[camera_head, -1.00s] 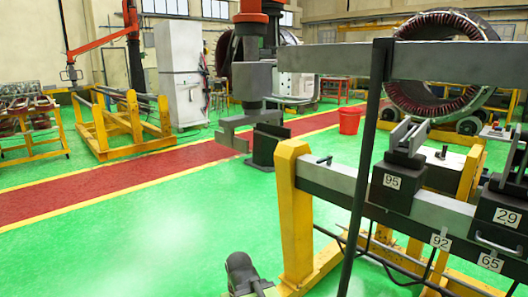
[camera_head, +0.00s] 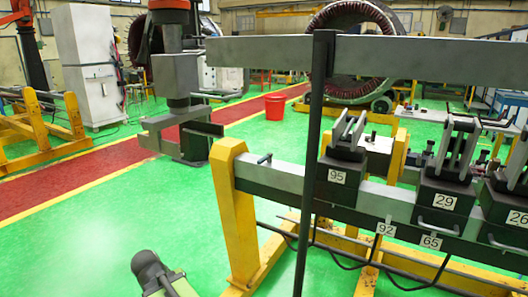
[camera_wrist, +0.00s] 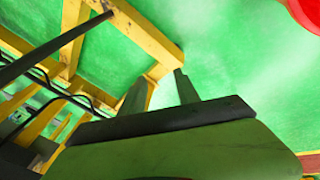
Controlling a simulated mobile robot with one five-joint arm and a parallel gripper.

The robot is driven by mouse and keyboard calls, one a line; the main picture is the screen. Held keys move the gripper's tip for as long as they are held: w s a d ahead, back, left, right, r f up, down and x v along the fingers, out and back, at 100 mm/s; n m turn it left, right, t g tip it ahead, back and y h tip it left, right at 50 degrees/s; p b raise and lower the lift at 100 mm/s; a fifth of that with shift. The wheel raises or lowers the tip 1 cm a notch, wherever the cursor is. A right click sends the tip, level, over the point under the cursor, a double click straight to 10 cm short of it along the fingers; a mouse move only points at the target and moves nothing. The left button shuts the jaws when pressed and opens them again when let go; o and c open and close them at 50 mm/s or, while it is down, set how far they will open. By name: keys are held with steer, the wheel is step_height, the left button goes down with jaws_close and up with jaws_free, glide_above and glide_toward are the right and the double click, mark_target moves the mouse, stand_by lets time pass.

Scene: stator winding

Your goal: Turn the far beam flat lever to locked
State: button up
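A grey horizontal beam (camera_head: 270,178) on a yellow post stands at the centre in the head view. Dark clamp blocks marked 95 (camera_head: 338,176), 29 (camera_head: 444,200) and 26 (camera_head: 517,218) sit along the beam with upright plates. In the wrist view my gripper (camera_wrist: 160,82) has two fingers apart, empty, over green floor beside yellow framework. A dark grey part (camera_head: 155,272), seemingly of my arm, shows low in the head view, apart from the beam.
Another grey beam (camera_head: 420,60) crosses the upper head view, with a dark vertical post (camera_head: 312,150) in front. A yellow post (camera_head: 234,205) supports the lower beam. A red bucket (camera_head: 275,105) stands behind. Green floor (camera_head: 110,210) is clear at left.

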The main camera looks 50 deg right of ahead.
steer(key=w+d+r+m+t+h+p, duration=0.1)
steer(key=d+r+m+h+p, duration=0.5)
steer(key=d+r, duration=1.1)
steer(key=m+t+h+p, duration=0.2)
steer(key=m+h+p, duration=0.1)
steer(key=m+h, duration=0.3)
glide_toward(267, 155)
steer(key=shift+n+h, duration=0.7)
steer(key=x, duration=0.3)
steer(key=f+x, duration=0.1)
steer(key=x, duration=0.4)
steer(key=shift+w+d+f, duration=0.15)
steer(key=shift+d+f, duration=0.15)
jaws_close()
steer(key=shift+w+a, duration=0.1)
